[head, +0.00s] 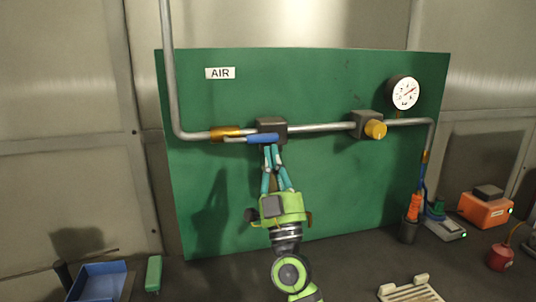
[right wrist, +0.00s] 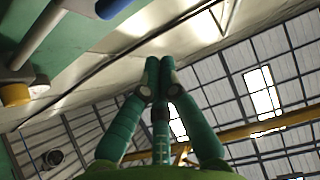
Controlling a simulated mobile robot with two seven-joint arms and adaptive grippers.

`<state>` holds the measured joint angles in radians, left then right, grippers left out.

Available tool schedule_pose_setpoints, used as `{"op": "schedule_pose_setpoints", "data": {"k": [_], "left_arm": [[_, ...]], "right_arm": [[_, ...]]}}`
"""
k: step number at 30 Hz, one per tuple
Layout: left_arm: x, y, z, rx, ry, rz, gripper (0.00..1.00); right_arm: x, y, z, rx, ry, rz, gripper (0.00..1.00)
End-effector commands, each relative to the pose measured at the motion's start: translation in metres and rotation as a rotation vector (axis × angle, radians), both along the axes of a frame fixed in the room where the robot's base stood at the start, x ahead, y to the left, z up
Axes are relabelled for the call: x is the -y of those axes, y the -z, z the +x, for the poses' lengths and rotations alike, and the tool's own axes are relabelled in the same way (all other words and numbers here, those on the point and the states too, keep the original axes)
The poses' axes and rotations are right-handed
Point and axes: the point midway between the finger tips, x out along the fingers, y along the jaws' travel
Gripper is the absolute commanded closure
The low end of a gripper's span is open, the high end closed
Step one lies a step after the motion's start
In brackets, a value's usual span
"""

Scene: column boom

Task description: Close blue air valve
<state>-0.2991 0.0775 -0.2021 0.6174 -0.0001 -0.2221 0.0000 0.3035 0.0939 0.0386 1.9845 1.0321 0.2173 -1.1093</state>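The blue valve handle (head: 262,138) lies horizontally in front of a dark valve block (head: 272,126) on the pipe, along the pipe's line. A grey lever part extends from it to the left. My right gripper (head: 272,149) is just below the handle, fingers pointing up. Its fingertips are together with nothing seen between them, also in the right wrist view (right wrist: 160,66). There the blue handle (right wrist: 112,5) shows at the top edge, apart from the fingertips to the upper left. I cannot tell from the head view whether they touch. My left gripper is not in view.
A green panel (head: 330,190) carries the AIR label (head: 220,73), the pipe, a yellow knob (head: 375,129) and a gauge (head: 404,92). On the bench are a blue tray (head: 98,283), an orange device (head: 486,209) and a red can (head: 499,257).

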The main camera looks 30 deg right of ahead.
Motion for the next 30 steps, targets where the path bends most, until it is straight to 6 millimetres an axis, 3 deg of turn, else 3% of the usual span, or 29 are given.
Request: {"op": "schedule_pose_setpoints", "data": {"k": [2,5,13,15,18,30], "left_arm": [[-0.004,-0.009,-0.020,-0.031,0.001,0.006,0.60],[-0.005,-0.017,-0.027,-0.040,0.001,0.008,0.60],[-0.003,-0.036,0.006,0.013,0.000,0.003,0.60],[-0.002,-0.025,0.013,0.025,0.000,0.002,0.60],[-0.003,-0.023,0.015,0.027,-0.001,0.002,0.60],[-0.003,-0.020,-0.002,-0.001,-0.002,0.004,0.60]], "right_arm": [[0.002,-0.016,0.009,0.002,-0.001,-0.001,1.00],[0.006,-0.033,0.023,0.002,0.000,-0.002,1.00],[0.016,-0.073,0.060,-0.001,-0.001,-0.002,1.00],[0.015,-0.047,0.061,-0.008,0.000,-0.007,1.00],[0.016,-0.037,0.062,-0.004,0.000,-0.005,1.00],[0.016,-0.026,0.063,-0.001,-0.001,0.000,1.00]]}}
